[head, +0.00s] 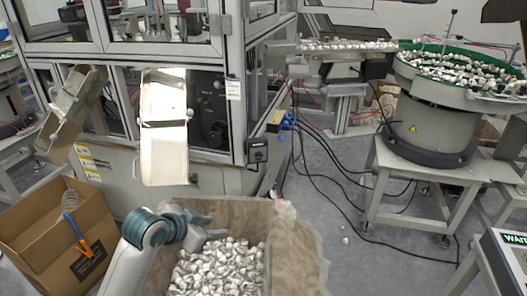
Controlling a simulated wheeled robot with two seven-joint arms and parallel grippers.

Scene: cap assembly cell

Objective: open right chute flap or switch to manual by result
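The right chute (163,98) juts from the front of the machine cabinet, with a pale lower panel (164,158) hanging below it and a small round knob (190,113) at its right edge. The left chute (72,112) slopes down to the left. A panel screen (515,239) at the lower right shows green text that reads like "WAIT", cut off by the frame edge. My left gripper (208,228) is below the right chute, over the lined box, apart from the chute. Its finger gap is not clear. My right gripper is not in view.
A paper-lined box (297,250) holds many small white caps (218,270). A cardboard box (25,227) with a coiled hose stands at the left. A bowl feeder (432,125) on a stand is at the right. Cables (335,185) lie across the floor between.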

